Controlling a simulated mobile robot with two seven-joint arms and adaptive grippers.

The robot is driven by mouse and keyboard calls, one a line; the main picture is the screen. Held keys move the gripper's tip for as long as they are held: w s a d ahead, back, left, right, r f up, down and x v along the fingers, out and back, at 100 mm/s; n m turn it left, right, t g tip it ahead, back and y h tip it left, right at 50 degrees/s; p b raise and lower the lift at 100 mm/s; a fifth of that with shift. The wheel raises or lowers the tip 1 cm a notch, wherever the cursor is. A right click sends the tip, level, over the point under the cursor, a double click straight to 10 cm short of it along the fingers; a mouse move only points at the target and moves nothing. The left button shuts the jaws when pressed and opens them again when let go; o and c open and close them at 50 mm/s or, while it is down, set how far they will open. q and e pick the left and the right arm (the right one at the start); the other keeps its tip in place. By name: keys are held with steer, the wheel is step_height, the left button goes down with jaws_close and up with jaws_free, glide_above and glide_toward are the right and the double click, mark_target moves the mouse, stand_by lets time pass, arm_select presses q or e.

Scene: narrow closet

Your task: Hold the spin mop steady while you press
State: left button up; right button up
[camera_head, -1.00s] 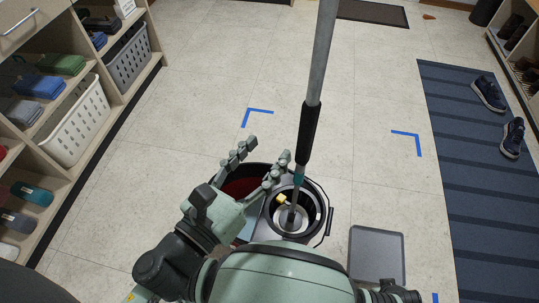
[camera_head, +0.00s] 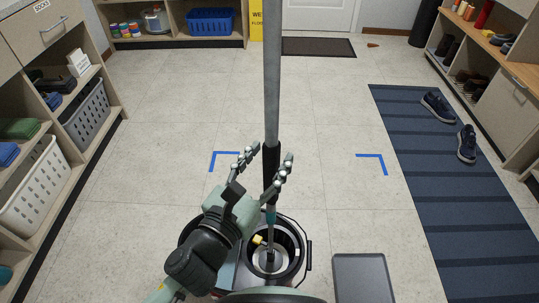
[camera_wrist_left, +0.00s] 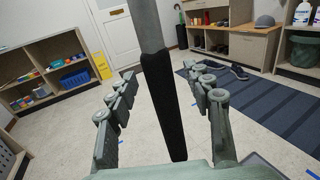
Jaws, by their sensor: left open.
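The spin mop (camera_head: 272,80) stands nearly upright, its grey pole rising out of the top of the head view and its black grip lower down. Its lower end is in the round wringer basket (camera_head: 290,262) of the dark bucket (camera_head: 303,240). My left gripper (camera_head: 271,153) is open, with its fingers on either side of the black grip. In the left wrist view the mop (camera_wrist_left: 166,105) passes between the spread fingers (camera_wrist_left: 165,85), with gaps showing on both sides. My arm hides part of the bucket's left side. My right gripper is out of view.
A grey tray (camera_head: 362,278) lies on the floor right of the bucket. Blue tape corners (camera_head: 224,155) mark the floor ahead. Shelves with baskets (camera_head: 88,112) line the left, and a blue striped mat (camera_head: 420,160) with shoes lies right. The floor ahead is clear.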

arm_select(q)
steer(key=shift+w+d, duration=0.25)
steer(key=shift+w, duration=0.1)
jaws_close()
stand_by(0.3)
